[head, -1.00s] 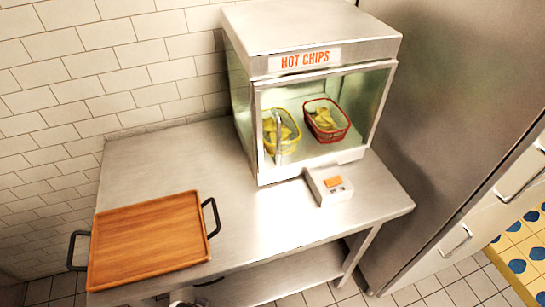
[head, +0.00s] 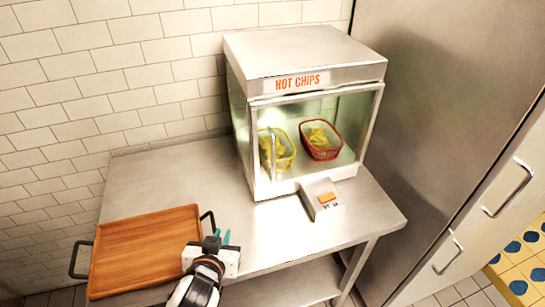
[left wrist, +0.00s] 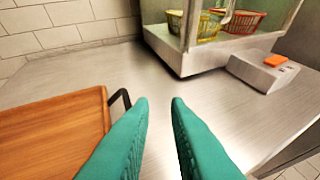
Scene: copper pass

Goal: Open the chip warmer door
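The chip warmer (head: 305,45) is a steel cabinet with a "HOT CHIPS" label, standing at the back of the steel table. Its glass front door (head: 338,122) is closed, with a vertical handle (head: 273,152) on the left side. Inside are a yellow basket (head: 289,162) and a red basket (head: 322,157), both with chips. My left gripper (head: 221,238) is low in front of the warmer, beside the tray and apart from the door. In the left wrist view its teal fingers (left wrist: 159,105) are spread with nothing between them. My right gripper is not in view.
A wooden tray (head: 145,250) with black handles lies at the table's left, close to my left gripper. A small box with an orange button (head: 325,198) sits before the warmer. The steel table (head: 180,175) is clear between tray and warmer. A large steel cabinet (head: 430,100) stands at right.

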